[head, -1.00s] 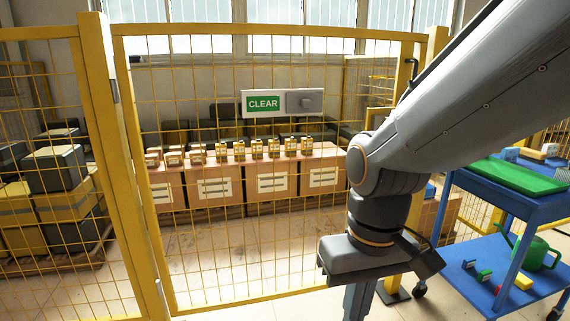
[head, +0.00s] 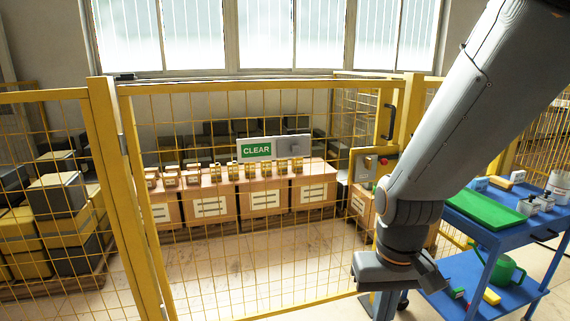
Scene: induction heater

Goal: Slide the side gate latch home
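The side gate (head: 225,87) is a yellow frame with wire mesh, standing in front of me; it looks closed against the yellow post (head: 410,115) at its right. A black handle (head: 388,121) is on the gate's right upright. Below it is a pale metal plate with a dark opening (head: 363,164), with a small red part (head: 383,161) at its right. I cannot tell which part is the latch bolt or how far it is slid. My gripper (head: 398,270) hangs low in front of the gate's right side, below the plate and apart from it. Its fingers are not clear.
A green CLEAR sign (head: 256,151) with a grey knobbed panel (head: 293,147) shows at the gate. Boxes (head: 210,206) stand behind the mesh. A blue cart (head: 466,207) with a green tray (head: 486,206) and watering can (head: 503,268) stands close right of my arm.

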